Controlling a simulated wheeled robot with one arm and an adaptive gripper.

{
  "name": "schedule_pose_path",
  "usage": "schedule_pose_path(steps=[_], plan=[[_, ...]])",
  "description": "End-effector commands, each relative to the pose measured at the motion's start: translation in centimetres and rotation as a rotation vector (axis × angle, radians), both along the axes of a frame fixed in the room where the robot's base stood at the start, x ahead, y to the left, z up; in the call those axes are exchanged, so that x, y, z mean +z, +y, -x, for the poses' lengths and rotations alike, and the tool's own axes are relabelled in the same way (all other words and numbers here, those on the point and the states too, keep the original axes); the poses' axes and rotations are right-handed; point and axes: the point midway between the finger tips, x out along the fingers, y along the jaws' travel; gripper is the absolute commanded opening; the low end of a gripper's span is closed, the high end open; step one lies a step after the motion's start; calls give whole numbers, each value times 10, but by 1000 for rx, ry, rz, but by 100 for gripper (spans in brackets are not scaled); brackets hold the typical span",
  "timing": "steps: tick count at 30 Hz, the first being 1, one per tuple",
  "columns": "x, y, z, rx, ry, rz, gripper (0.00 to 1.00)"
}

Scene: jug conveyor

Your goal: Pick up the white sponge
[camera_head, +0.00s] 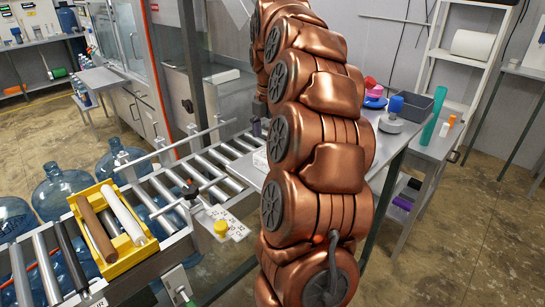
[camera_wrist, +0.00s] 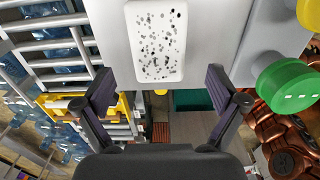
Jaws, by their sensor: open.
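The white sponge (camera_wrist: 156,40), speckled with dark spots, lies on a light grey tabletop (camera_wrist: 212,30) at the top middle of the wrist view. My gripper (camera_wrist: 163,88) is open and empty, its two dark fingers spread wide. The sponge is ahead of the fingertips and roughly centred between them, apart from both. In the head view my copper arm hides the gripper. A small white block (camera_head: 261,158) shows at the arm's left edge there; I cannot tell whether it is the sponge.
A roller conveyor (camera_head: 170,190) with a yellow crate (camera_head: 112,266) holding rollers is at left. Large blue water jugs (camera_head: 55,190) stand around it. A green round object (camera_wrist: 287,85) is near my right finger. A side table (camera_head: 437,146) holds bottles.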

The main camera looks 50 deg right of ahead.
Motion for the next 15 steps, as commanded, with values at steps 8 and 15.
schedule_pose_path(steps=[8, 15], plan=[[-10, -1, 0, 0, 4, -2, 96], [-32, -5, -1, 0, 3, -2, 96]])
